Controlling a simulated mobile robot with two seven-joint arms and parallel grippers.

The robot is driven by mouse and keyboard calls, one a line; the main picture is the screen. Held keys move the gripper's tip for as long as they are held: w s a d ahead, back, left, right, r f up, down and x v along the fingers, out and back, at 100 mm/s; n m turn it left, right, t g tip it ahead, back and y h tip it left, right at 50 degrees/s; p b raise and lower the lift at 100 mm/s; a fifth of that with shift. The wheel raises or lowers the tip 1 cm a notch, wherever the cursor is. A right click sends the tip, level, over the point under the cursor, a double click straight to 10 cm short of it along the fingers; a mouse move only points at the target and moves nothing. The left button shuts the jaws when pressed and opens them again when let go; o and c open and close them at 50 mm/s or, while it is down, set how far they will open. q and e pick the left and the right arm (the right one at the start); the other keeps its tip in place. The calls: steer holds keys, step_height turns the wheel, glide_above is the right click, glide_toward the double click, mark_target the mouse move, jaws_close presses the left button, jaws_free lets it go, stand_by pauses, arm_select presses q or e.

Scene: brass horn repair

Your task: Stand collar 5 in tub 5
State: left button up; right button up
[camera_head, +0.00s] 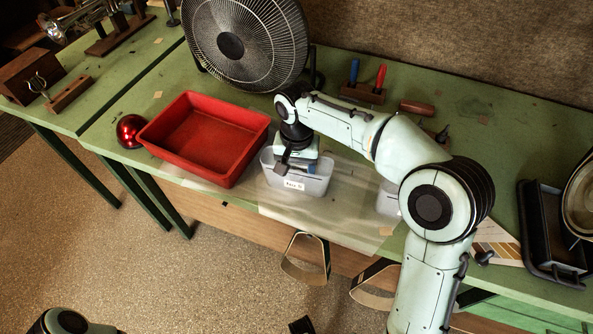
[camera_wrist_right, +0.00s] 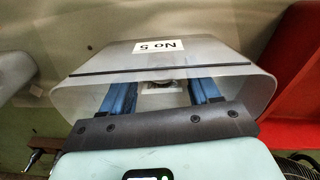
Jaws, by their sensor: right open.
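Tub 5 (camera_head: 297,184) is a translucent grey tub with a "No 5" label, standing at the bench's front edge right of the red tray. In the right wrist view tub 5 (camera_wrist_right: 95,73) fills the middle, its label upside down. My right gripper (camera_wrist_right: 163,88) reaches down into it with its blue fingers wide apart. Between the fingers, low in the tub, a small greyish rounded piece, perhaps collar 5 (camera_wrist_right: 155,84), shows by a pale square patch. It is partly hidden, and I cannot tell whether it stands upright. My left gripper is not in view.
A fan (camera_head: 245,45) stands behind. Another grey tub (camera_head: 387,201) is partly hidden by my right arm. Straps (camera_head: 305,272) hang off the bench front.

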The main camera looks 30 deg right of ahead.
step_height(320, 180, up, 10)
steer(key=p, duration=0.2)
steer(key=shift+r, duration=0.15)
stand_by(0.4)
